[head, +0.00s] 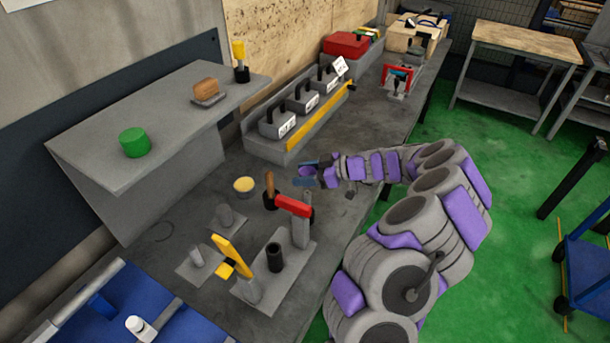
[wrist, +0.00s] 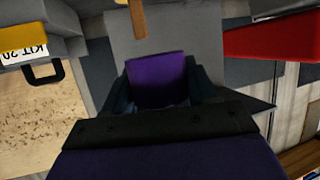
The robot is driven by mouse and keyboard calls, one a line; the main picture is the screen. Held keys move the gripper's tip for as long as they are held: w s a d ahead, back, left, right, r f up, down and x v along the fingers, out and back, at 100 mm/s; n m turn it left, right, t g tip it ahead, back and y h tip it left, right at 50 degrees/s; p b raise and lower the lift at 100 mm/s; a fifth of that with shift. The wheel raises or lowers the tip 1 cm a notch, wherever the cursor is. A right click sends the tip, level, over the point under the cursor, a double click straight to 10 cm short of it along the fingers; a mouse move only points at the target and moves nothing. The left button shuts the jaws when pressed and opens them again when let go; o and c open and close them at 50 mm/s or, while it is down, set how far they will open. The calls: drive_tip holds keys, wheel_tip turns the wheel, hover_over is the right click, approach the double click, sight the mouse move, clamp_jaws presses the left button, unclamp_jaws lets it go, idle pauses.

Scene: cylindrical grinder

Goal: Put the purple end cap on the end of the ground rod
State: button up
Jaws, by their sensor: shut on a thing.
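My gripper (head: 307,176) is shut on the purple end cap (head: 306,169), in the air above the grey bench. In the wrist view the purple end cap (wrist: 157,80) sits between the two dark fingers. I cannot tell for sure which part is the ground rod. A fixture plate (head: 252,292) in front of my gripper, lower in the head view, bears a red-topped grey upright (head: 300,233), a black cylinder (head: 274,257) and a yellow-handled piece (head: 233,256). The cap is apart from all of them.
A brown-handled tool (head: 270,186) stands just left of my gripper. Labelled kit boxes (head: 300,98) stand behind a yellow rail (head: 320,118). A raised shelf (head: 90,150) holds a green cylinder (head: 135,142).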

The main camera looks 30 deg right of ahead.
sight(308, 193)
drive_tip(key=shift+f+b, duration=1.85)
drive_tip(key=shift+f, duration=0.1)
drive_tip(key=shift+b, duration=0.75)
drive_tip(key=shift+f, duration=2.15)
drive_tip(key=o, duration=1.1)
drive_tip(key=shift+s, duration=0.1)
drive_tip(key=shift+p+v, duration=1.4)
drive_tip(key=shift+v, duration=7.25)
